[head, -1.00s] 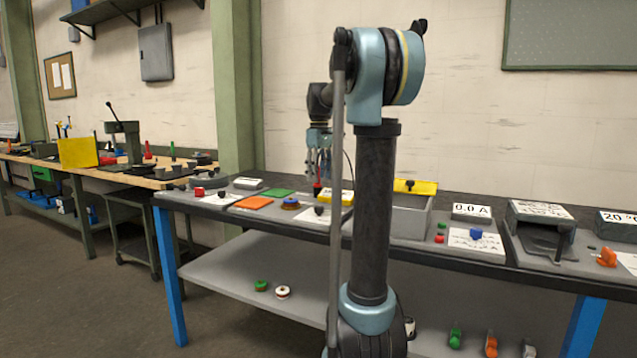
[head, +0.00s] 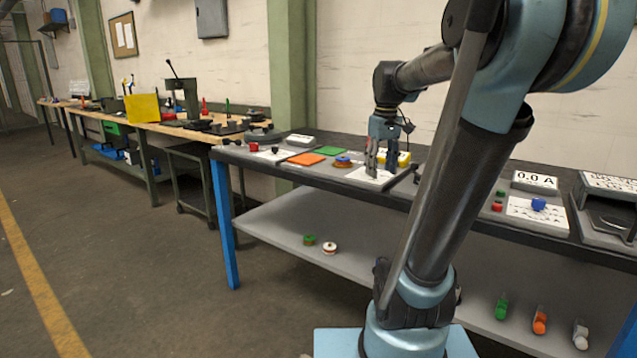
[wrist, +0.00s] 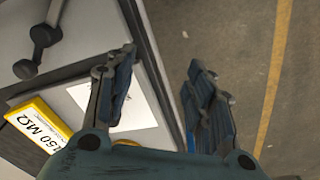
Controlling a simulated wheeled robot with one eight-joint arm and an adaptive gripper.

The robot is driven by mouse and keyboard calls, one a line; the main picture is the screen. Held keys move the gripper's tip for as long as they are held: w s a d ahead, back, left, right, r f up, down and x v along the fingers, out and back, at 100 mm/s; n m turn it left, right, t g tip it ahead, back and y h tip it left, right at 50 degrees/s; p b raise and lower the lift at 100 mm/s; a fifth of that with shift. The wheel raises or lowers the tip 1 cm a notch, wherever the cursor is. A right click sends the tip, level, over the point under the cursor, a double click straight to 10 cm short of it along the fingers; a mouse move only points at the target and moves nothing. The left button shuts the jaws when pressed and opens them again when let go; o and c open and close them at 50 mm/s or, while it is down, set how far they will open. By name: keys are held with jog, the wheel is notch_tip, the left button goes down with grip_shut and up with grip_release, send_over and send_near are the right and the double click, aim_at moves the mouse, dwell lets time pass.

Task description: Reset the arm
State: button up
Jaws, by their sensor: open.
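My gripper (head: 381,158) hangs from the bent arm over the dark bench (head: 440,205), near a white sheet (head: 371,177) and a yellow meter (head: 403,158). In the wrist view my gripper (wrist: 160,85) has its two fingers spread apart with nothing between them. The wrist view also shows the yellow meter (wrist: 38,128), reading 150 MΩ, and the white sheet (wrist: 143,103) beside the left finger. Part of the bench is hidden behind my arm.
A current meter (head: 535,182) stands to the right. Spools (head: 330,248) sit on the lower shelf. Floor at left is free.

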jog(key=s+f+m+t, duration=0.1)
jog(key=s+f+m, duration=0.3)
jog(key=s+f, duration=1.5)
jog(key=shift+s+f+m, duration=0.15)
jog(key=shift+f+m, duration=0.15)
jog(key=shift+f, duration=0.45)
